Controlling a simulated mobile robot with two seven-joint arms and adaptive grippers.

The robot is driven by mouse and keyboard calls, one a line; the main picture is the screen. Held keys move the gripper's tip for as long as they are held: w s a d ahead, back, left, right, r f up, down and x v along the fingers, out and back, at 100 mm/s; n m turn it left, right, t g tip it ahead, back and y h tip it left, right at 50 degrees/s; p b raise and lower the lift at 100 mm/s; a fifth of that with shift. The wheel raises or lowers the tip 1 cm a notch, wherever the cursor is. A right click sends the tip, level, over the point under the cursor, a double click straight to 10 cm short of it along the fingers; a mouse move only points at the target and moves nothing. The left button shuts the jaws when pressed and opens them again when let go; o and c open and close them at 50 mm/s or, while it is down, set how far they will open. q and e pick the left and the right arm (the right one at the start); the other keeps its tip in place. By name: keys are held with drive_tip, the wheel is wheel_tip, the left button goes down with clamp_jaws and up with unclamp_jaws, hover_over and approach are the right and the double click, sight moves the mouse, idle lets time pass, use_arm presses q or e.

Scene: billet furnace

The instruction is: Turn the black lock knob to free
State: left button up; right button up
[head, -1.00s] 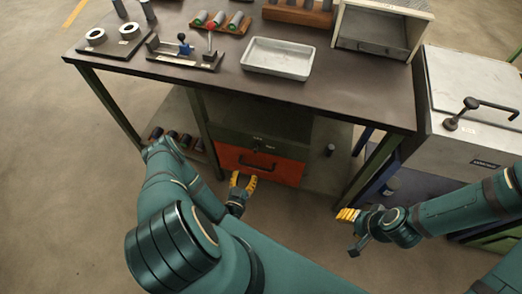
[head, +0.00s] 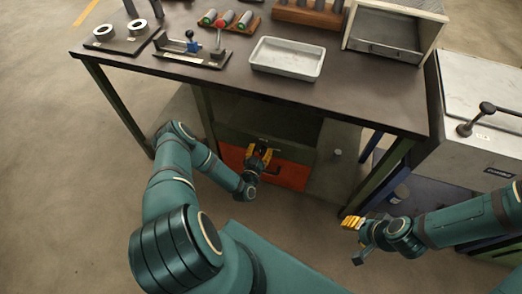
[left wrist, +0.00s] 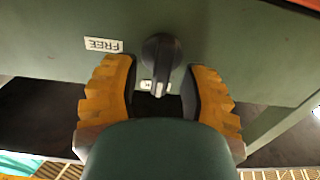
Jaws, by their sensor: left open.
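The black lock knob (left wrist: 161,58) shows in the left wrist view on the green panel (left wrist: 220,30). Its bar points down the picture, and a FREE label (left wrist: 103,45), upside down, sits to its left. A second small label (left wrist: 147,86) is partly hidden behind the bar. My left gripper (head: 261,150) is open in front of the panel, above the orange drawer (head: 292,175). In the left wrist view its yellow fingers (left wrist: 158,80) stand either side of the knob, with gaps. My right gripper (head: 351,222) hangs away to the right; its finger opening is unclear.
The bench top (head: 370,100) overhangs the panel, with a metal tray (head: 287,72) and fixtures on it. A bench leg (head: 372,185) stands right of the drawer. A grey cabinet (head: 475,125) stands further right. A small dark cylinder (head: 337,155) is beside the drawer.

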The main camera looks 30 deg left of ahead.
use_arm(q)
clamp_jaws()
